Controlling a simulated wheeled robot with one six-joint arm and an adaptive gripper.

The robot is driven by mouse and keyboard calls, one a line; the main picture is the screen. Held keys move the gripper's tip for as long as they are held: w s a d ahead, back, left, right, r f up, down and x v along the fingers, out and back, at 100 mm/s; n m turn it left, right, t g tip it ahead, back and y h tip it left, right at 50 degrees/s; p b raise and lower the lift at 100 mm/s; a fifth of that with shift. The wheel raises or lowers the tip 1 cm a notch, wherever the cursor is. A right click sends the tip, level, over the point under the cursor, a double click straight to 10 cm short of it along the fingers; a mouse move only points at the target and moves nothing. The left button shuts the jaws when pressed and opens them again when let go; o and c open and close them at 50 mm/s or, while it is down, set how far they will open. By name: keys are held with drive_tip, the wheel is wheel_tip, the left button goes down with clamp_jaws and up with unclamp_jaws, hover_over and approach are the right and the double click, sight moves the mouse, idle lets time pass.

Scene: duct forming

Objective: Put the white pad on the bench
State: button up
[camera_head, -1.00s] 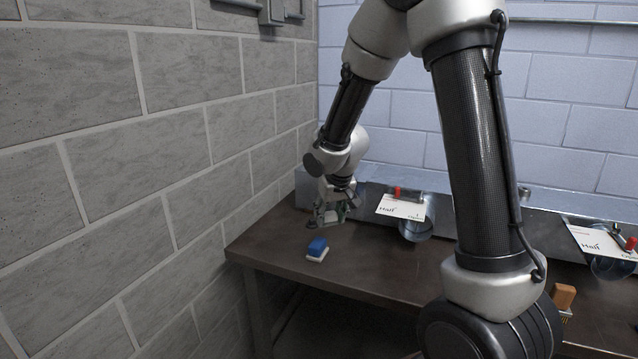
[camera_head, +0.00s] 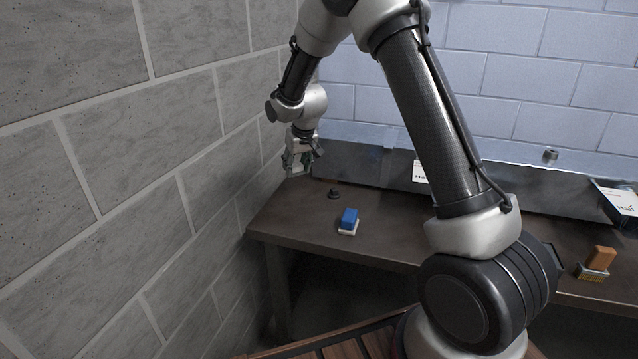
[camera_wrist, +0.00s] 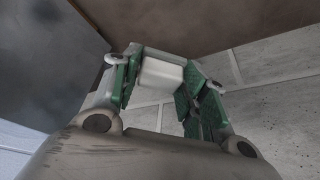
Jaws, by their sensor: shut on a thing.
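In the wrist view, the white pad (camera_wrist: 163,74) is a pale block between the two green-lined fingers of my gripper (camera_wrist: 158,88). The gripper is shut on it. In the head view my gripper (camera_head: 299,162) is small, over the back left corner of the dark bench (camera_head: 300,222), close to the grey wall. The pad cannot be made out clearly there, and its height over the bench is hard to tell.
A blue block with a white base (camera_head: 348,221) sits near the bench's front edge. A small dark knob (camera_head: 334,194) stands behind it. A brush with an orange-brown handle (camera_head: 599,258) lies at the right. Bench top between block and left edge is clear.

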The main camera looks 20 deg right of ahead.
sight(296, 192)
wheel_tip(296, 192, down, 7)
drive_tip(key=shift+f, duration=0.2)
drive_tip(key=shift+f, duration=0.1)
drive_tip(key=o, duration=0.9)
drive_tip(key=s+d+r, duration=0.4)
drive_tip(key=s+r, duration=0.3)
drive_tip(key=r, duration=0.4)
drive_tip(key=s+d+r, duration=0.3)
drive_tip(key=s+r, duration=0.4)
drive_tip(key=r, duration=0.4)
drive_tip(key=shift+m+h, duration=0.4)
drive_tip(key=shift+m, duration=0.5)
drive_tip(key=s+d+r, duration=0.2)
drive_tip(key=s, duration=0.8)
drive_tip(key=s+d+r, duration=0.2)
drive_tip(key=s+d, duration=0.1)
drive_tip(key=s, duration=0.7)
drive_tip(key=s+d+r, duration=0.2)
drive_tip(key=s, duration=0.7)
drive_tip(key=shift+s+d+r, duration=0.15)
drive_tip(key=shift+s+d, duration=0.2)
drive_tip(key=shift+s, duration=0.05)
